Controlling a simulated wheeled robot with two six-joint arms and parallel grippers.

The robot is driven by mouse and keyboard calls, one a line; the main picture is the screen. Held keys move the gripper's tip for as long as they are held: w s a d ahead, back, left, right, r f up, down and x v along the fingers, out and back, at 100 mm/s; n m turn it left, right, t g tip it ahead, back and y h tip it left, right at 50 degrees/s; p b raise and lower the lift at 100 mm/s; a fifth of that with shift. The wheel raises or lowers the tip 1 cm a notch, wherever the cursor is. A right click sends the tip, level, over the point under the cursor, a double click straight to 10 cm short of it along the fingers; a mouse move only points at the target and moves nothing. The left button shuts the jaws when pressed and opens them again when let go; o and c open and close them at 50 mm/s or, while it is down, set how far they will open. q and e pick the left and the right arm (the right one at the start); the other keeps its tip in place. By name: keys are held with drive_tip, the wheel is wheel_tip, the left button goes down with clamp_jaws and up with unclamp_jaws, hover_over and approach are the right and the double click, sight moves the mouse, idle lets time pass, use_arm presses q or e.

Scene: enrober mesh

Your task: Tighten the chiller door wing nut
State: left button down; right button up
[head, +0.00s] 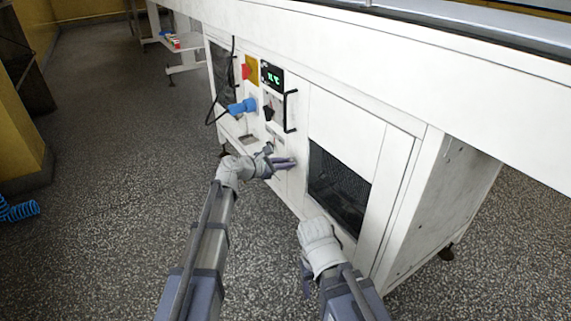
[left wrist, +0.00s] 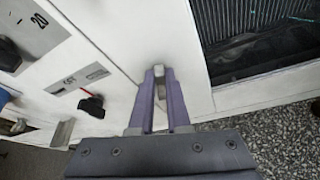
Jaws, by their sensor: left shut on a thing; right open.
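My left gripper (head: 288,163) is at the lower front of the white cabinet, below the black door handle (head: 290,111). In the left wrist view its purple fingers (left wrist: 158,92) are shut on a small grey piece, the wing nut (left wrist: 158,71), against the white panel. The fingers cover most of the wing nut, so its turn angle is hard to tell. The chiller door (head: 291,140) looks flush with the cabinet front. My right gripper (head: 306,279) is low in front of the cabinet, open and apart from it.
A temperature display (head: 272,77), a red switch (head: 245,71) and a blue plug (head: 242,106) with a black cable are on the cabinet front. A dark mesh grille (head: 338,188) is to the right. A blue coiled hose (head: 18,209) lies far left. The floor between is clear.

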use_arm(q)
drive_tip(key=shift+s+d+f+m+t+y+b, duration=0.1)
drive_tip(key=shift+s+m+t+y+b, duration=0.1)
drive_tip(key=shift+m+t+b, duration=0.25)
drive_tip(key=shift+s+d+f+m+t+y+b, duration=0.1)
drive_tip(key=shift+m+t+y, duration=0.15)
drive_tip(key=shift+m, duration=0.3)
drive_tip(key=c, duration=0.9)
unclamp_jaws()
drive_tip(key=shift+a+r, duration=0.1)
drive_tip(key=p+v, duration=0.2)
drive_tip(key=v, duration=0.5)
drive_tip(key=shift+s+a, duration=0.25)
